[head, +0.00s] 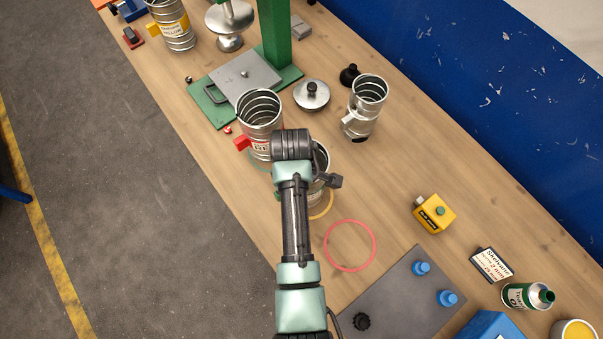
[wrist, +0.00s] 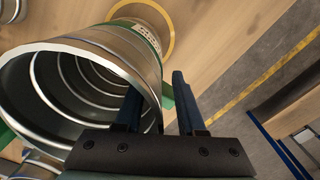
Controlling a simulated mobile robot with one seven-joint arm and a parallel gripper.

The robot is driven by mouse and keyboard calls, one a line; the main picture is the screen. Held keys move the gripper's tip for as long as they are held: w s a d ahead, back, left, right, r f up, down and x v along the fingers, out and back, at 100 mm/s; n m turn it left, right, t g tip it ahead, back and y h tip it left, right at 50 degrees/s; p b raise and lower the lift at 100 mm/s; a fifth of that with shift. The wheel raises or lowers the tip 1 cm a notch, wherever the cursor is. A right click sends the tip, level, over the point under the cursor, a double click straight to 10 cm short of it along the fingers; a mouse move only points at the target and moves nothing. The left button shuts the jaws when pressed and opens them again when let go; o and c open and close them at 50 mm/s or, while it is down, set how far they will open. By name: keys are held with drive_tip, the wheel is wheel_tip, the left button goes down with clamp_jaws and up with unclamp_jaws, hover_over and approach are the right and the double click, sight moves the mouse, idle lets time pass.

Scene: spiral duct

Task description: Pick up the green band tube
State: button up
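The green band tube (wrist: 75,75) is an open spiral metal tube with a green edge band and a green tab. In the wrist view it fills the left, its open mouth facing the camera. In the head view the tube (head: 322,160) is mostly hidden behind my arm, by a yellow ring on the bench. My gripper (wrist: 156,84) is open at the tube's rim. The left finger overlaps the mouth and the right finger is outside, with the near wall between them. I cannot tell whether either finger touches. In the head view the fingers are hidden.
A red-tabbed tube (head: 261,115) stands close beside, up-left. Another tube (head: 367,105) stands to the right, and a yellow-banded tube (head: 172,25) at the far end. A green press (head: 275,35) stands behind. A pink ring (head: 350,246) lies on clear bench.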

drive_tip(key=shift+f, duration=0.3)
clamp_jaws()
drive_tip(key=shift+w+r, duration=0.1)
idle(1.1)
